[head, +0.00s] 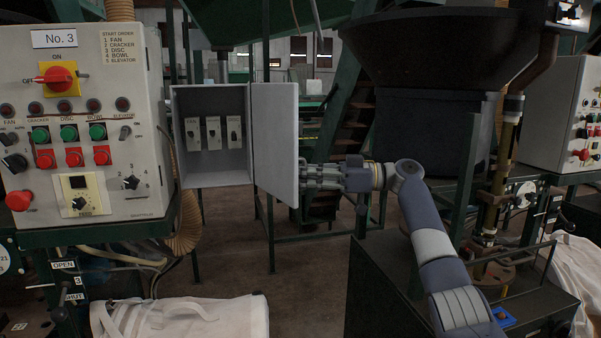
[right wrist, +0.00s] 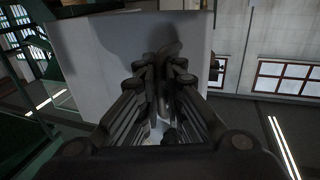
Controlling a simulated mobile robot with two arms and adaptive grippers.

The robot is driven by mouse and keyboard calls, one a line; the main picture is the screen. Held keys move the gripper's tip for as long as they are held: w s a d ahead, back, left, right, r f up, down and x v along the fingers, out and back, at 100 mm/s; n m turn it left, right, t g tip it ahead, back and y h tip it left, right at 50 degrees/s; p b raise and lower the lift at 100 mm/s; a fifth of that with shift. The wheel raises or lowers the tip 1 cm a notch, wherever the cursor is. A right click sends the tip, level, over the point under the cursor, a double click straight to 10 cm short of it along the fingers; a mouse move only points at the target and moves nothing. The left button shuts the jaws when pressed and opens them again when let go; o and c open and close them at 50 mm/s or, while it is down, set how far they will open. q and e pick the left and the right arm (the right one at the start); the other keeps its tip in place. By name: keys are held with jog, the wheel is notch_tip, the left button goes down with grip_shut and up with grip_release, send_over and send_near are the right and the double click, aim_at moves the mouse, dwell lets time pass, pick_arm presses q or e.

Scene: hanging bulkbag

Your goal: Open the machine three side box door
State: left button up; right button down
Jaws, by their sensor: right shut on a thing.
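The grey side box (head: 212,175) stands open to the right of the No. 3 control panel in the head view. Its door (head: 275,140) is swung out to the right, and three switches (head: 214,133) show inside. My right gripper (head: 305,178) is at the outer face of the door, near its free edge. In the right wrist view the fingers (right wrist: 165,62) are closed around a dark curved handle (right wrist: 170,48) on the pale door (right wrist: 105,55). The fingers partly hide the handle. My left gripper is not in view.
The No. 3 control panel (head: 110,200) with buttons and knobs stands at the left. A large dark hopper (head: 425,60) and another panel (head: 550,110) are at the right. A white bag (head: 180,318) lies low at the front. Open floor (head: 235,270) shows below the box.

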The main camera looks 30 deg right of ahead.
jog(key=shift+w+d+f+n+g, duration=0.15)
jog(key=shift+d+n+g, duration=0.15)
jog(key=shift+d+g, duration=0.15)
jog(key=c, duration=2)
grip_release()
jog(key=shift+s+d, duration=0.1)
jog(key=shift+s, duration=0.15)
jog(key=v, duration=1.1)
jog(key=shift+s+d+f, duration=0.1)
jog(key=shift+d+f, duration=0.05)
jog(key=shift+d, duration=0.2)
jog(key=shift+s+d, duration=0.1)
jog(key=shift+s, duration=0.05)
